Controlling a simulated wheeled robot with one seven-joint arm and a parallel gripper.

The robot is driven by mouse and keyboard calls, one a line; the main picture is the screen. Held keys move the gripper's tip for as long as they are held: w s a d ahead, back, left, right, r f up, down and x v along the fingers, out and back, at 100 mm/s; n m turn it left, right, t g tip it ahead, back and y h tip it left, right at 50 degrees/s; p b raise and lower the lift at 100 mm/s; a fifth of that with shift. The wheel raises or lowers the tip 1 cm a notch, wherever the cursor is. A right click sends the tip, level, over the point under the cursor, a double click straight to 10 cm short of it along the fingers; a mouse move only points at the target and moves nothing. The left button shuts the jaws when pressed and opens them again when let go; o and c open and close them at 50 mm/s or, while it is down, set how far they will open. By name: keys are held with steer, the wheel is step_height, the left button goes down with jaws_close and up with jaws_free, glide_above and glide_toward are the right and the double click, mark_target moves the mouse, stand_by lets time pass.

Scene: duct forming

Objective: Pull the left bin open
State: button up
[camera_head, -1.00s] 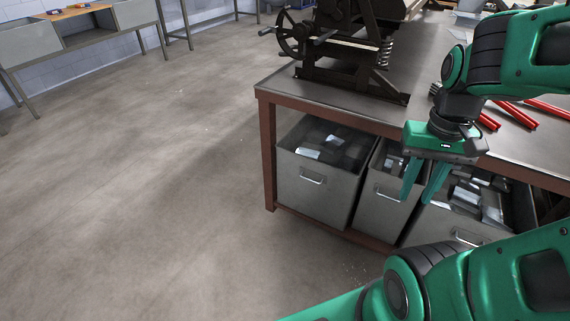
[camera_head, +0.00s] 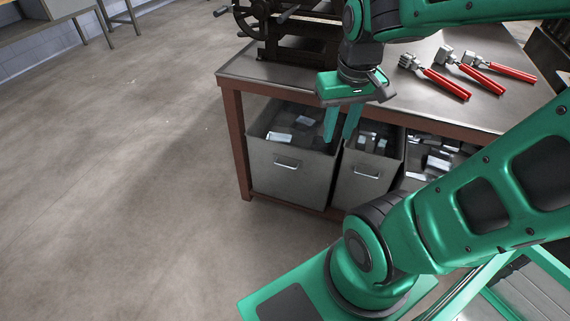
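The left bin (camera_head: 289,178) is a grey metal box with a small front handle (camera_head: 287,163). It stands on the shelf under the workbench, at the bench's left end, and holds metal scraps. My gripper (camera_head: 340,133) points down in front of the bench, with its two teal fingers apart and nothing visible between them. In the picture it overlaps the upper right corner of the left bin, right of and above the handle. It appears apart from the bin, though its depth is hard to judge.
A middle bin (camera_head: 362,180) and a right bin (camera_head: 428,160) stand beside it, the right one partly behind my arm. The workbench (camera_head: 415,105) carries a dark machine (camera_head: 290,30) and red-handled tools (camera_head: 447,83). The floor (camera_head: 130,190) at left is clear.

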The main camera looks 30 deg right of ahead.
steer(key=w+a+f+n+t, duration=0.1)
steer(key=w+a+n, duration=0.15)
steer(key=w, duration=0.45)
steer(key=w+a+n+t, duration=0.15)
steer(key=w+a, duration=0.25)
steer(key=w, duration=0.4)
steer(key=n+g+h, duration=0.1)
steer(key=n+g, duration=0.2)
steer(key=n, duration=0.4)
glide_above(285, 166)
steer(key=s+a, duration=0.1)
step_height(285, 166, down, 40)
steer(key=f, duration=0.6)
steer(key=w+d+f, duration=0.1)
steer(key=f, duration=0.2)
steer(key=shift+f, duration=0.2)
jaws_close()
